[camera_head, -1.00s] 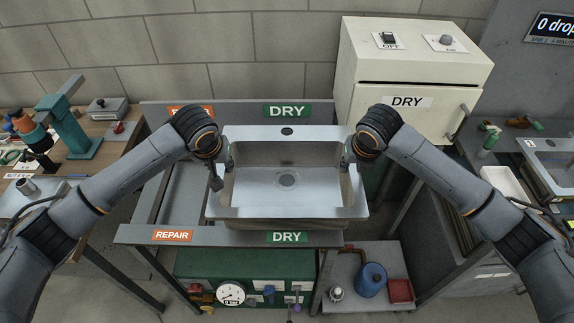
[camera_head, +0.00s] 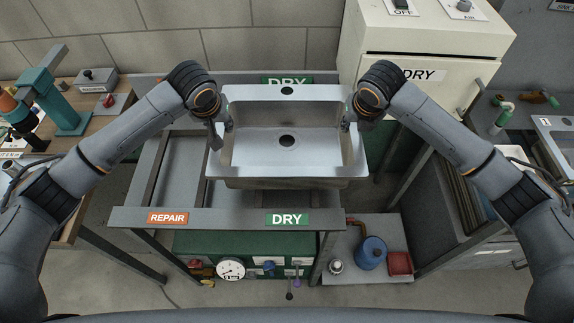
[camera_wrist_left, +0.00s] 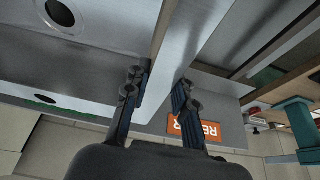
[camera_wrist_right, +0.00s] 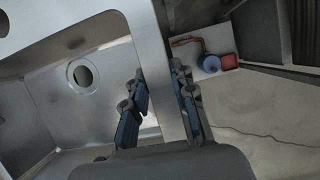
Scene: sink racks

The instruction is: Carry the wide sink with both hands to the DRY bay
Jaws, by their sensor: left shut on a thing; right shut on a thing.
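The wide metal sink (camera_head: 255,153) is level, between my two grippers, over the DRY side of the rack (camera_head: 235,212). Its drain hole shows in the basin. My left gripper (camera_head: 226,132) is shut on the sink's left rim, and the left wrist view shows the rim between its fingers (camera_wrist_left: 160,88). My right gripper (camera_head: 347,125) is shut on the right rim, also seen in the right wrist view (camera_wrist_right: 160,78). The front DRY label (camera_head: 287,219) is clear, but the sink partly hides the back one (camera_head: 287,79). Whether the sink touches the rack is unclear.
The REPAIR bay, marked by an orange label (camera_head: 168,218), is empty at left. A cream DRY cabinet (camera_head: 420,45) stands behind right. A blue canister (camera_head: 371,252) and red bin (camera_head: 400,264) sit low at right. A bench with a teal press (camera_head: 52,98) is at far left.

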